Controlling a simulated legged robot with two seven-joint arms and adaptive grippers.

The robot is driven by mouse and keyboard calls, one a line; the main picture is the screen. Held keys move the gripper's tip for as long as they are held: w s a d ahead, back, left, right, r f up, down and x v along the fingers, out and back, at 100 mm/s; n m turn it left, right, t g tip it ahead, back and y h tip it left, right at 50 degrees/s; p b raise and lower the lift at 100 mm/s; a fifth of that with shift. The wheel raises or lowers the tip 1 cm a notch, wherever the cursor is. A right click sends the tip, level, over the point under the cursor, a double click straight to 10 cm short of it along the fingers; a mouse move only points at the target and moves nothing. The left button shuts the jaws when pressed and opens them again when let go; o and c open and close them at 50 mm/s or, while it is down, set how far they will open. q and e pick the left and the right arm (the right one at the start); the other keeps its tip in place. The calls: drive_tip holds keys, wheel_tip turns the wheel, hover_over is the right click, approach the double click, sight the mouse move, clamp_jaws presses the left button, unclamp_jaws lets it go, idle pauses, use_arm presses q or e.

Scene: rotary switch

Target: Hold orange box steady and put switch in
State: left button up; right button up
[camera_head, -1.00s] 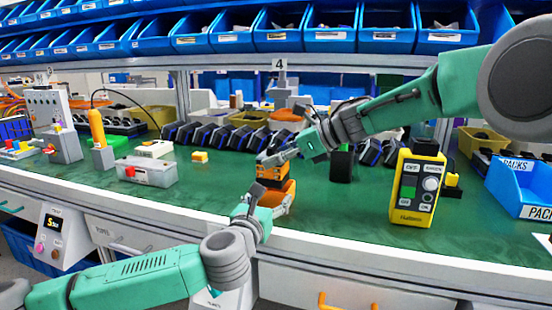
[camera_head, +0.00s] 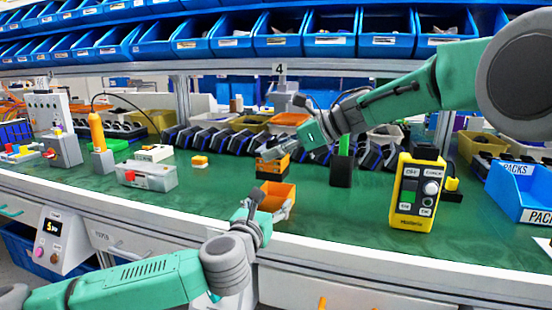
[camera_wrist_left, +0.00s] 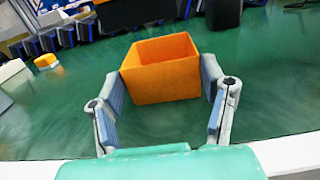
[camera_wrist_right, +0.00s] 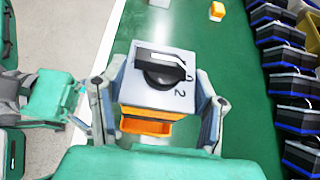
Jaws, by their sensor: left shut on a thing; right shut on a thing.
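The orange box (camera_head: 279,198) is open at the top and sits low near the table's front edge. My left gripper (camera_head: 268,212) is shut on it. In the left wrist view, the box (camera_wrist_left: 160,72) is between both fingers, and its visible interior is empty. The switch (camera_head: 272,164) is black and orange, held above and behind the box, apart from it. My right gripper (camera_head: 284,152) is shut on the switch. In the right wrist view, the switch's grey face (camera_wrist_right: 160,82) shows a black knob and number marks, with an orange part below it.
A yellow control box (camera_head: 418,192) stands at right, beside a blue bin (camera_head: 522,190). A row of black and blue parts (camera_head: 215,140) lines the back. A transparent case (camera_head: 147,174) lies at left. The green tabletop (camera_head: 325,215) is clear around the box.

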drive_tip(key=shift+r, duration=0.8)
drive_tip(key=shift+f, duration=0.1)
drive_tip(key=shift+w+d+f, duration=0.1)
drive_tip(key=shift+d+f, duration=0.05)
drive_tip(key=shift+f, duration=0.8)
drive_tip(key=shift+d+f, duration=0.15)
drive_tip(key=shift+f, duration=0.8)
drive_tip(key=shift+f, duration=2.75)
drive_tip(key=o, duration=1.4)
drive_tip(key=shift+c, duration=0.2)
